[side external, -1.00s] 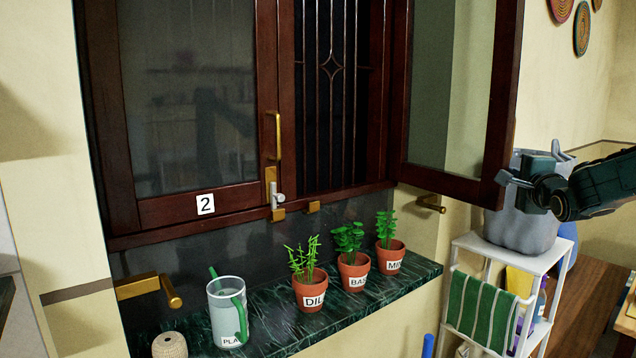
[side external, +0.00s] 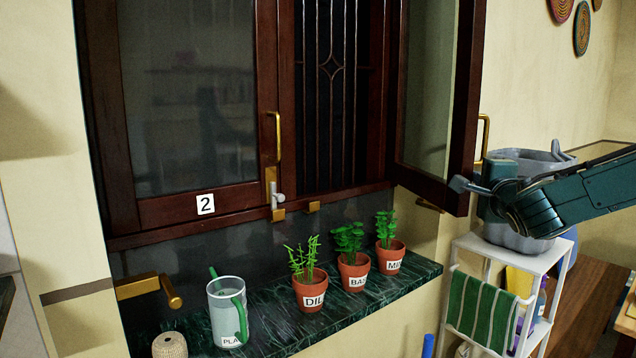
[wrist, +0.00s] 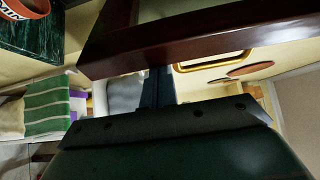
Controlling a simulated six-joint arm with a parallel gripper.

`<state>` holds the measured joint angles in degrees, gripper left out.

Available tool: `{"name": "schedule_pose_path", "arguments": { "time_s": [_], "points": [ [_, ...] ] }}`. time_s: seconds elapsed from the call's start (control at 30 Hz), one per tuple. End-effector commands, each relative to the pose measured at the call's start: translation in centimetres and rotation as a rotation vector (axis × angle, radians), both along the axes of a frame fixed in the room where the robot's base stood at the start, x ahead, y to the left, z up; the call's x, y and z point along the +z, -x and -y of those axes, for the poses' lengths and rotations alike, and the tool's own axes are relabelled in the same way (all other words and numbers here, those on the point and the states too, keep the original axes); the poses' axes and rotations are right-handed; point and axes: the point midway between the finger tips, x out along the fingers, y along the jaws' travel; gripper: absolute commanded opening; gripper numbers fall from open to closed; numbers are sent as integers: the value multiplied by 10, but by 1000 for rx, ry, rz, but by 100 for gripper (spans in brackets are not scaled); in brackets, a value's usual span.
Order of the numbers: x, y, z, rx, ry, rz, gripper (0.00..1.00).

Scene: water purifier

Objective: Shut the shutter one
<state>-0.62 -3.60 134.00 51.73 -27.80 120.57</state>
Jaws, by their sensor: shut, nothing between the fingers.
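The open shutter (side external: 466,100) is a dark wood frame with a glass pane, hinged at the right of the window and standing out into the room. A brass handle (side external: 483,138) shows past its outer edge. Its frame also crosses the wrist view (wrist: 190,38). The other shutter (side external: 160,208), labelled 2, lies shut at the left. My gripper (side external: 458,184) is shut and empty at the lower outer corner of the open shutter. Its tip appears to touch the frame; exact contact is hard to tell. The number on the open shutter is not visible.
Potted herbs (side external: 312,293) and a watering can (side external: 228,318) stand on the green marble sill (side external: 270,330), below the shutter. A white rack (side external: 500,255) with a grey container (side external: 510,235) and a striped towel (side external: 480,310) stands beneath my gripper.

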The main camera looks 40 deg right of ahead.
Motion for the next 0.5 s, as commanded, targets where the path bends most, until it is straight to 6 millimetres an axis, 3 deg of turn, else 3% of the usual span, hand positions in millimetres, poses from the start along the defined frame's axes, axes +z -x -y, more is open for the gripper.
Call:
{"name": "schedule_pose_path", "arguments": {
  "time_s": [0.5],
  "points": [
    [0, -33, -60, 4, 0, 0, 0]
  ]
}}
